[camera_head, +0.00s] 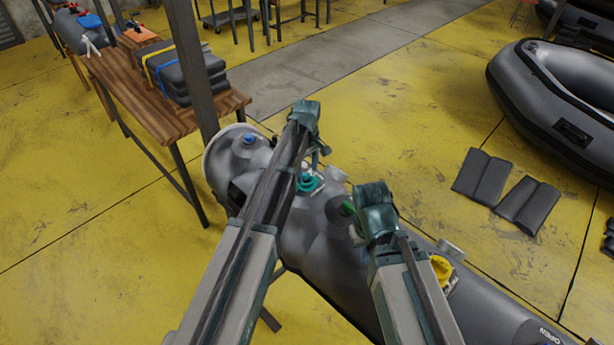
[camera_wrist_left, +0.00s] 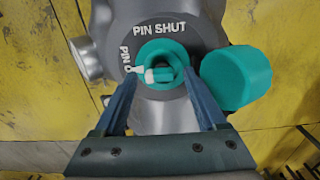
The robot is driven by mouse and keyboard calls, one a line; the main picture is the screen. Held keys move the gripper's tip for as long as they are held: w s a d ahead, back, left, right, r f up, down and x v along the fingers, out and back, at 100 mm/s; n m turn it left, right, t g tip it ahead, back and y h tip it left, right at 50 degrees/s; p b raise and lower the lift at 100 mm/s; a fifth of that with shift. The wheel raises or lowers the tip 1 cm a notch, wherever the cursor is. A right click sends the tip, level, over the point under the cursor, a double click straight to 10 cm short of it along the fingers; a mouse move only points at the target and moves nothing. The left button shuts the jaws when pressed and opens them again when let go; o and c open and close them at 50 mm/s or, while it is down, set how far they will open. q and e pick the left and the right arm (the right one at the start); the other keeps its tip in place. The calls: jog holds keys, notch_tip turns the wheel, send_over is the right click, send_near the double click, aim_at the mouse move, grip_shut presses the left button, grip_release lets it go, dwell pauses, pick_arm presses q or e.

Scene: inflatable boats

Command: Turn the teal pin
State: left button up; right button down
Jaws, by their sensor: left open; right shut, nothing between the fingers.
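The teal pin (camera_wrist_left: 160,75) sits inside a teal ring (camera_wrist_left: 185,55) on a grey round plate. Its white pointer points left, to lettering that starts "PIN O". "PIN SHUT" is printed above the ring. A round teal cap (camera_wrist_left: 236,78) lies right of the ring. In the head view the teal valve (camera_head: 309,183) is on the grey boat tube, partly behind my left arm. My left gripper (camera_wrist_left: 165,95) is open, its fingertips at either side of the ring's near part; it shows above the valve in the head view (camera_head: 316,158). My right gripper (camera_head: 354,232) is shut and empty over the tube.
The tube (camera_head: 325,265) also bears a blue-capped valve (camera_head: 250,139) and a yellow fitting (camera_head: 442,268). A wooden table (camera_head: 150,105) with grey packs stands at the left. A grey inflatable boat (camera_head: 530,95) and dark pads (camera_head: 483,175) lie on the yellow floor at right.

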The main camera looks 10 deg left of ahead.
pick_arm(q)
grip_shut()
dwell(0.4)
jog(key=m, duration=0.5)
jog(key=shift+d, duration=0.1)
jog(key=m, duration=0.4)
jog(key=shift+s, duration=0.15)
jog(key=m, duration=0.4)
jog(key=shift+m, duration=0.4)
jog(key=shift+s+m, duration=0.1)
jog(key=shift+m, duration=2.1)
